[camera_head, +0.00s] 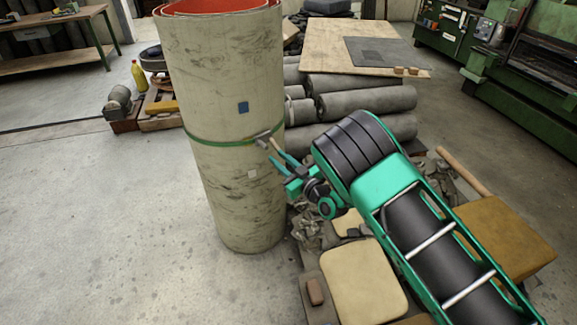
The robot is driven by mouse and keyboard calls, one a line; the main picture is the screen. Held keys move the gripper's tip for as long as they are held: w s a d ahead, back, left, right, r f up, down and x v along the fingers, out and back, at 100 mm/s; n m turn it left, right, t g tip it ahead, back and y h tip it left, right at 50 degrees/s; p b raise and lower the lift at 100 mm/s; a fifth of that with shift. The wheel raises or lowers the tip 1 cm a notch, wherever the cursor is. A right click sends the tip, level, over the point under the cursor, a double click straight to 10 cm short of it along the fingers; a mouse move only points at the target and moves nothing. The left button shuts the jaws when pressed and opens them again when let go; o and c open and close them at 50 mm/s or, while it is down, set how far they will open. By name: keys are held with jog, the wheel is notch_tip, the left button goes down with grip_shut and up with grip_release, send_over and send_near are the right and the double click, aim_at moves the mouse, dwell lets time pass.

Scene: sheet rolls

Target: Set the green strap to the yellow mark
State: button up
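A tall, pale, stained sheet roll (215,75) stands upright left of centre. A thin green strap (222,143) runs around it at about mid-height, with a small grey buckle (263,136) at its right side. A blue square mark (243,107) is on the roll above the strap, and a whitish square mark (252,173) is below it. I see no yellow mark on the visible side. My gripper (270,151) is at the roll's right edge, close to the buckle. Its fingers are small here; I cannot tell whether they touch or hold the buckle.
Grey rolls (365,102) lie stacked behind my arm, under a wooden board (345,45). Cushions (362,280) and scraps lie on the floor below my arm. A green machine (530,70) stands at the right. The floor (100,220) left of the roll is clear.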

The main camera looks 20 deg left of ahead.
jog(key=shift+v, duration=2.05)
jog(key=shift+w+d, duration=0.1)
jog(key=shift+w, duration=0.05)
